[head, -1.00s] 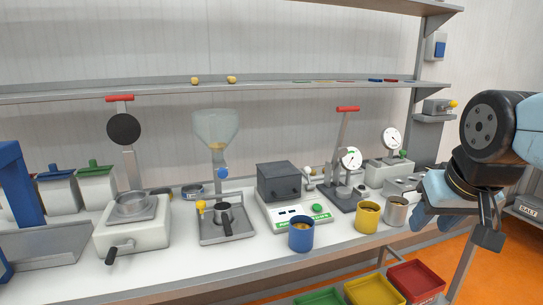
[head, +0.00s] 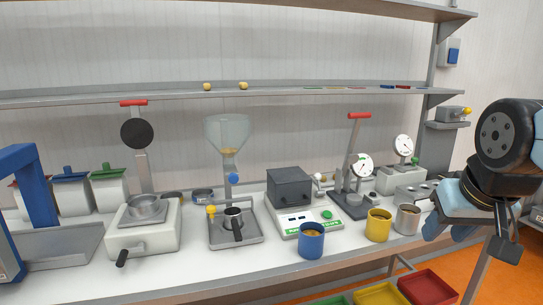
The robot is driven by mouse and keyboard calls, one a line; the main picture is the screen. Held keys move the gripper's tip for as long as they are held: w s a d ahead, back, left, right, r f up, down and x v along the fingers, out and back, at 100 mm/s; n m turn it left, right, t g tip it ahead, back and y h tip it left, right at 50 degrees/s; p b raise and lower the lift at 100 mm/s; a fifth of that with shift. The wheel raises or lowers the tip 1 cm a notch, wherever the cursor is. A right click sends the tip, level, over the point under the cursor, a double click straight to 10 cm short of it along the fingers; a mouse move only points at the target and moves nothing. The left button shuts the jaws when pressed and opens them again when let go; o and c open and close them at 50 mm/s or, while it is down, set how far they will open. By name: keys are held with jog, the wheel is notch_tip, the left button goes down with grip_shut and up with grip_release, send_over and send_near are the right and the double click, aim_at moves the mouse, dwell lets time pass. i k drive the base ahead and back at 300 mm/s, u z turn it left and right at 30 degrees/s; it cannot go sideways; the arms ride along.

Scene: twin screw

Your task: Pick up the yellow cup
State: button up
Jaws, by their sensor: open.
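The yellow cup (head: 378,226) stands upright on the white bench top near its front edge, in the right half of the head view. A blue cup (head: 311,241) stands to its left and a metal cup (head: 407,219) close to its right. My gripper (head: 482,244) is at the right edge of the view, to the right of the cups and apart from them. It is open and I see nothing between its fingers, though the arm partly hides them.
A scale with a dark box (head: 290,187) and a lever press (head: 352,200) stand behind the cups. Dial gauges (head: 403,147) are at the back right. Yellow (head: 382,294) and red (head: 429,287) trays sit below the bench. Left of the blue cup, the front strip is clear.

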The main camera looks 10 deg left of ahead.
aim_at(379, 221)
jog(key=z, duration=1)
jog(key=k, duration=1.6)
jog(key=u, duration=0.65)
jog(key=i, duration=1)
jog(key=z, duration=0.1)
